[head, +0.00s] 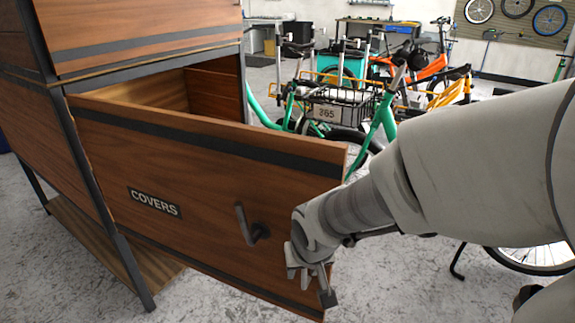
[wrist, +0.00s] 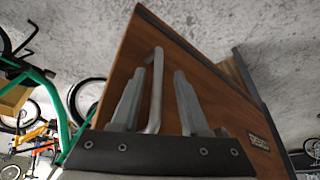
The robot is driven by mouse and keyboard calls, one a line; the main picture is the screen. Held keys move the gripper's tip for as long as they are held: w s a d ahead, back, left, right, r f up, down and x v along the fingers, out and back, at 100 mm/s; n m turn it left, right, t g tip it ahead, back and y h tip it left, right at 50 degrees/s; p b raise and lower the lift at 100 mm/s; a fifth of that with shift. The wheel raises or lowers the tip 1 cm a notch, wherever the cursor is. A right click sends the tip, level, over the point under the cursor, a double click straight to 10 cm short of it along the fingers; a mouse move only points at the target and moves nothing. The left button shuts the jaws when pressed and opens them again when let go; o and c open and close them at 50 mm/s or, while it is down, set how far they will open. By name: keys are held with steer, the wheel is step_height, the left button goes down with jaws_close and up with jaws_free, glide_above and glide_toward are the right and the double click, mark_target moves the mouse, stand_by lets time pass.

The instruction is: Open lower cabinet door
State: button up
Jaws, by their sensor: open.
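The lower cabinet door (head: 215,195) is a brown wood panel with dark strips and a "COVERS" label (head: 155,202). It stands swung out from the cabinet, with the interior showing above its top edge. Its grey bar handle (head: 241,222) is near the door's free right end. My gripper (head: 309,282) is at that end, right of the handle in the head view. In the wrist view my gripper (wrist: 159,74) is open, with the handle (wrist: 156,92) appearing between its two fingers. I cannot tell whether a finger touches the handle or door.
The cabinet's dark metal frame (head: 105,205) and upper panel (head: 140,30) stand at left, above a low wooden shelf (head: 110,250). Green and orange cargo bikes (head: 380,125) stand behind and right of the door. Grey speckled floor (head: 400,285) is open in front.

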steer(key=a+p+v, duration=0.1)
steer(key=p+v, duration=0.6)
steer(key=v, duration=1)
steer(key=shift+d+r, duration=0.2)
steer(key=shift+d, duration=0.2)
